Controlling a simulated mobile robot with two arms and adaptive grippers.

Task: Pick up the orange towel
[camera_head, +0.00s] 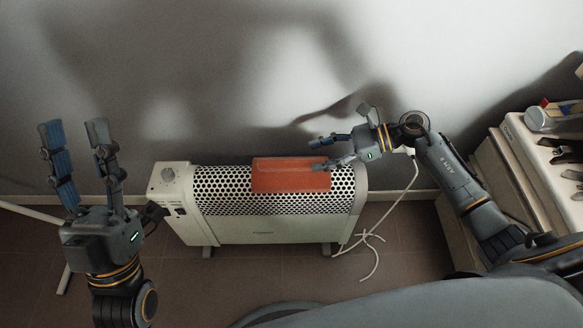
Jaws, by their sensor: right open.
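The orange towel (288,178) lies draped over the top and front of a white heater (265,231) in the middle of the view. My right gripper (317,155) is open at the towel's upper right corner, with its fingers pointing left. One fingertip overlaps the towel's right end in the picture, and the other shows against the wall just above it. I cannot tell whether the fingertip touches the towel. My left gripper (74,130) is open and empty at the far left, fingers pointing up, well apart from the towel.
The heater stands on a brown tiled floor against a pale wall. A white cable (375,238) hangs at its right side. A cabinet (510,165) with a tray and several items stands at the right edge. A grey rounded surface (430,305) fills the bottom right.

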